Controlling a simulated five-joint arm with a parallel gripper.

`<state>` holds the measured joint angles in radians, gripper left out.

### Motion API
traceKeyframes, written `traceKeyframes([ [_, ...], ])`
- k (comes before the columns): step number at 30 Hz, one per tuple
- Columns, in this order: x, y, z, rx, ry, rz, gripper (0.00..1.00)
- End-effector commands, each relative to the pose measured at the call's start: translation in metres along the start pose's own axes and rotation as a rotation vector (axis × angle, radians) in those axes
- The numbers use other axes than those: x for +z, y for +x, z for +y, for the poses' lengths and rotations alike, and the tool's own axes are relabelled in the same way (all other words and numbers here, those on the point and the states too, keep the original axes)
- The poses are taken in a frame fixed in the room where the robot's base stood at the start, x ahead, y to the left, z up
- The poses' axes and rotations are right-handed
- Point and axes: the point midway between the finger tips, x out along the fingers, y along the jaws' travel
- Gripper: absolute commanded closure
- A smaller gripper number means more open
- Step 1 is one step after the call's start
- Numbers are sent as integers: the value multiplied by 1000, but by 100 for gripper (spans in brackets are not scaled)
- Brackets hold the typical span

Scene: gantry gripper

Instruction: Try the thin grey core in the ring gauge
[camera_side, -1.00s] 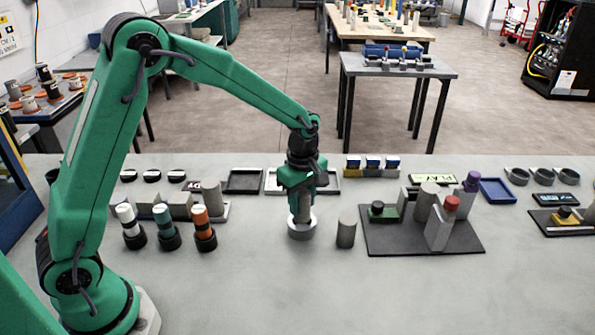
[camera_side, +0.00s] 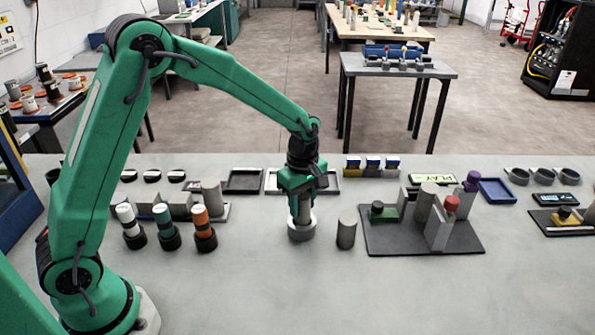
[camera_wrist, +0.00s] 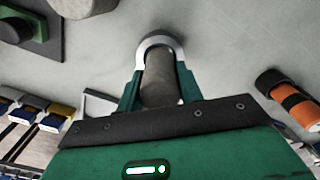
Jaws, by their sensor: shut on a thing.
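The thin grey core (camera_side: 304,208) is upright between the fingers of my gripper (camera_side: 304,192), which is shut on it. Its lower end is at the ring gauge (camera_side: 302,232), a short pale grey ring standing on the bench. In the wrist view the core (camera_wrist: 160,78) stands between the green fingers of my gripper (camera_wrist: 160,88), and the bright rim of the ring gauge (camera_wrist: 161,39) curves around its far end. How deep the core sits in the ring is hidden.
Another grey cylinder (camera_side: 346,233) stands close to the right of the ring. A dark plate (camera_side: 400,245) with blocks and a red-topped piece lies further right. Banded cylinders, one of them orange (camera_side: 203,222), stand in black cups to the left. The front bench is clear.

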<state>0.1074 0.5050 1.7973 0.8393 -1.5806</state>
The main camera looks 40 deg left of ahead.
Motion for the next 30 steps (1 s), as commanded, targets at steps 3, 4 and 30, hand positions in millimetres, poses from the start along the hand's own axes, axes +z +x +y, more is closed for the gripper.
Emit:
traceKeyframes([
  [3,0,1,0,1,0,0,94],
  [4,0,1,0,1,0,0,94],
  [30,0,8,0,1,0,0,94],
])
